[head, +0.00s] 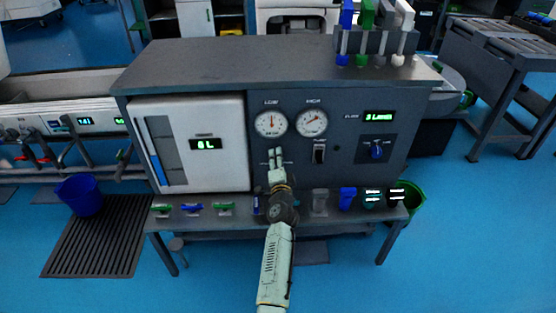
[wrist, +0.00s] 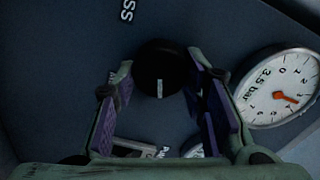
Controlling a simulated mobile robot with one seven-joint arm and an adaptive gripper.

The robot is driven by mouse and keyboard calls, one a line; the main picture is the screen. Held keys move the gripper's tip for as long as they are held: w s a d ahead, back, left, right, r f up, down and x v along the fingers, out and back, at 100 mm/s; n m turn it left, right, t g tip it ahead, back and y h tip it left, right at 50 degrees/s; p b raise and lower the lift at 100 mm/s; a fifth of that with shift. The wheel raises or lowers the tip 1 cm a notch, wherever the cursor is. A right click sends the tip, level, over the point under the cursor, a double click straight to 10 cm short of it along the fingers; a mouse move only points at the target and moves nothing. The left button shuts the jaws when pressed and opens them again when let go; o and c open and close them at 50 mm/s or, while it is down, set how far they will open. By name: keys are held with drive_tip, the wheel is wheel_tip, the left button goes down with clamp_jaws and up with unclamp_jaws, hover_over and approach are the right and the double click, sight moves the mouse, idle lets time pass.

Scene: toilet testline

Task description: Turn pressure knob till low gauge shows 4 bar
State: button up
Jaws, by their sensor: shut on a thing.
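My gripper (head: 274,153) is at the panel front, just below the LOW gauge (head: 271,124). In the wrist view its purple-padded fingers are shut on a round black knob (wrist: 158,66), one on each side. The knob's white mark points toward the bottom of the wrist view. In the head view my gripper hides the knob. A white gauge (wrist: 278,88) with an orange needle stands right of the fingers in the wrist view. It carries the text "3.5 bar", with the needle between 3 and 4. Its own name label is out of that view.
The HIGH gauge (head: 311,122) sits right of the LOW gauge. A switch (head: 319,152) and a blue-black flow knob (head: 376,150) are farther right. A white tank door (head: 190,145) reading 8 L is at the left.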

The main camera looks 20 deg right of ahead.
drive_tip(key=shift+m, duration=0.8)
drive_tip(key=o, duration=1.2)
drive_tip(key=shift+c, duration=0.2)
drive_tip(key=v, duration=1.2)
